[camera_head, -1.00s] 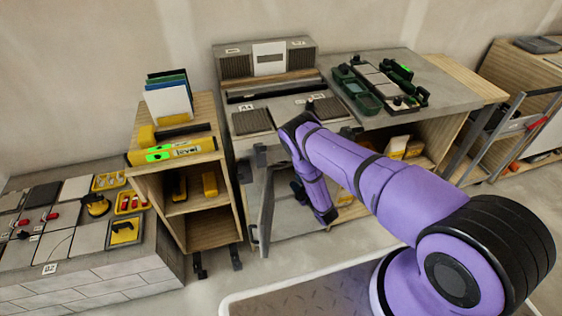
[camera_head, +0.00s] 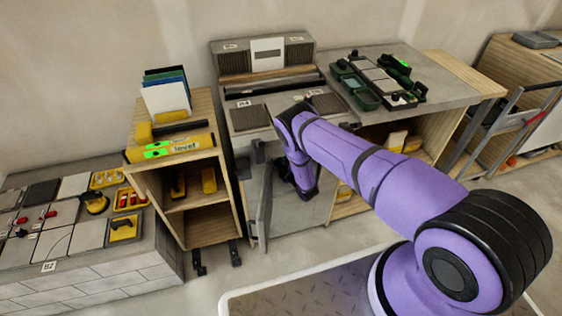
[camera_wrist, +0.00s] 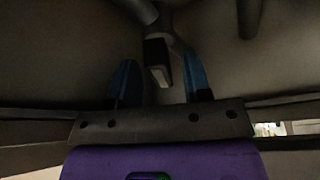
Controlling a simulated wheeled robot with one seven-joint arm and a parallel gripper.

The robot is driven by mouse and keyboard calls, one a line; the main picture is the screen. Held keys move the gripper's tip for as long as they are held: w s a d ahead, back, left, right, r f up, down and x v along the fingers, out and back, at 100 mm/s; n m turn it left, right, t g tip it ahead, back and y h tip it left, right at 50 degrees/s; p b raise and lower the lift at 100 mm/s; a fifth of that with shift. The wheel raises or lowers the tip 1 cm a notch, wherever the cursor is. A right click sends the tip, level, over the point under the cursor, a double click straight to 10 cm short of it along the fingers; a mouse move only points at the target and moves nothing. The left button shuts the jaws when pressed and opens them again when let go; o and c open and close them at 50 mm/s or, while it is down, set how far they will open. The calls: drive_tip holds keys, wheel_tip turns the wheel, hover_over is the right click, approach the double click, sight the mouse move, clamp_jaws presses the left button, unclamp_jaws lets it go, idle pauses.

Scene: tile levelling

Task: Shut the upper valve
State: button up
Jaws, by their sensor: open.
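In the wrist view a short dark block-ended handle (camera_wrist: 157,60) hangs from a grey pipe fitting (camera_wrist: 172,20). It looks like a valve lever, but I cannot tell for sure that it is the upper valve. My gripper (camera_wrist: 161,78) has its two blue fingers apart, one on each side of the handle. I cannot see contact, and the depth between them is unclear. In the head view my wrist and gripper reach into the low cabinet under the grey bench, and the valve is hidden there.
The cabinet's grey door (camera_head: 265,205) stands open just left of my wrist. The bench top (camera_head: 440,82) lies above and carries green tool trays (camera_head: 362,95). A wooden shelf unit (camera_head: 205,225) stands to the left. Another dark pipe (camera_wrist: 249,15) hangs at upper right in the wrist view.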

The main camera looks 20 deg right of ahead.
clamp_jaws()
drive_tip(key=shift+m, duration=0.4)
drive_tip(key=m+t+h, duration=0.1)
drive_tip(key=m, duration=0.2)
drive_tip(key=m+t+h, duration=0.1)
drive_tip(key=m, duration=0.3)
drive_tip(key=m+t+h, duration=0.1)
drive_tip(key=m+h, duration=0.1)
drive_tip(key=m, duration=0.2)
drive_tip(key=shift+a+f+t, duration=0.3)
drive_tip(key=shift+f, duration=0.05)
drive_tip(key=shift+s, duration=0.1)
unclamp_jaws()
